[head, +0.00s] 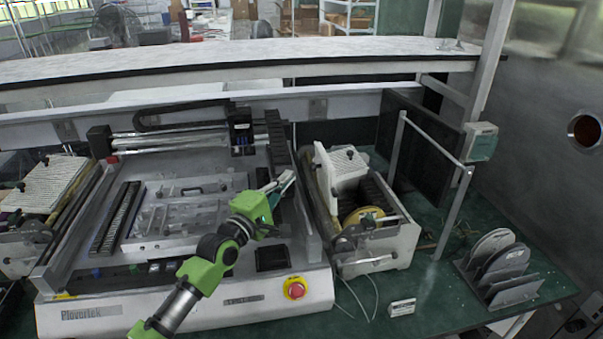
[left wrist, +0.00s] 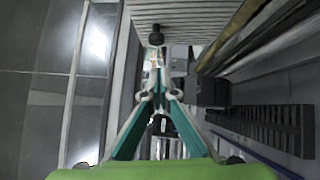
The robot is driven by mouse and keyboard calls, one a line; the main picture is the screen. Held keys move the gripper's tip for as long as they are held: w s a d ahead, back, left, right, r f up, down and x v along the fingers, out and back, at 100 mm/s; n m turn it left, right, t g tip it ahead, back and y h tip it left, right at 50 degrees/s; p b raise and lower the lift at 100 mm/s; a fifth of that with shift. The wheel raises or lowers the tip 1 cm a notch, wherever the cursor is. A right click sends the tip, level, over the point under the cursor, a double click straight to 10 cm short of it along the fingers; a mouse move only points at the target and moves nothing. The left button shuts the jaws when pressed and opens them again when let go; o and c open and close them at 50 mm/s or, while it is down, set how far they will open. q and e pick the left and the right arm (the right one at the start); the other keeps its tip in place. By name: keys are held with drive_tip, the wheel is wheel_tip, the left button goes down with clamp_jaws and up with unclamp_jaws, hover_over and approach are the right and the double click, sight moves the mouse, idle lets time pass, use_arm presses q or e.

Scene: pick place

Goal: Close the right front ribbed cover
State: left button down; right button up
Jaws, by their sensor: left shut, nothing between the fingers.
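The white ribbed cover (head: 342,168) of the right-hand feeder unit stands raised and tilted, with black knobs on it. Below it, the open unit shows a yellow reel (head: 364,216) and dark slots. In the left wrist view the shut, empty fingertips (left wrist: 154,62) point toward the ribbed cover (left wrist: 192,12). A black knob (left wrist: 156,37) shows just beyond the tips. I cannot tell whether they touch. My right gripper is not in view.
A large flat machine with a red stop button (head: 295,288) fills the middle. Another ribbed cover (head: 56,184) is at far left. A metal frame post (head: 452,215) and a rack of grey discs (head: 497,268) stand to the right. A long shelf (head: 240,60) spans the back.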

sight(323, 180)
use_arm(q)
drive_tip(key=shift+w+d+r+p, duration=0.1)
drive_tip(key=shift+w+d+p, duration=0.15)
drive_tip(key=shift+d, duration=0.35)
drive_tip(key=shift+w+d+r+p, duration=0.15)
drive_tip(key=shift+d+p, duration=0.2)
drive_tip(key=shift+d, duration=0.25)
drive_tip(key=shift+w+d+r+p, duration=0.1)
drive_tip(key=shift+w+d+p, duration=0.15)
drive_tip(key=shift+d, duration=0.35)
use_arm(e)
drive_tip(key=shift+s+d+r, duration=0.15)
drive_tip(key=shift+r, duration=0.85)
